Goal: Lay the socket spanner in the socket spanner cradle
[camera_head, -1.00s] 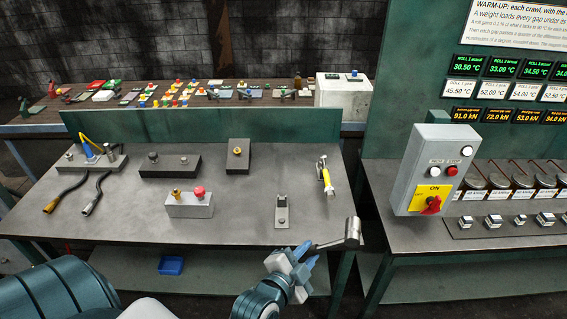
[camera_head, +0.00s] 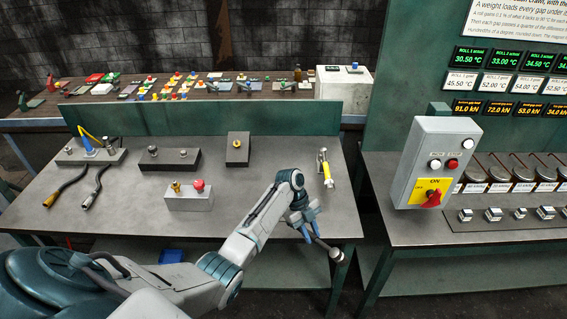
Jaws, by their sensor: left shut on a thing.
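My left gripper (camera_head: 309,229) reaches in from the left across the grey bench and is shut on the socket spanner. The spanner's metal socket end (camera_head: 336,254) sticks out to the lower right of the fingers and tilts downward, near the bench's front right corner. Its other end is hidden by the gripper. The small grey upright bracket on a base plate, which looks like the socket spanner cradle, is now hidden behind my left arm. My right gripper is not in view.
A yellow-handled tool on a stand (camera_head: 325,170) is close behind the gripper. A grey block with a brass knob and a red knob (camera_head: 189,195) stands left of my arm. Dark blocks (camera_head: 168,161) stand farther back. A control box (camera_head: 434,162) is at the right.

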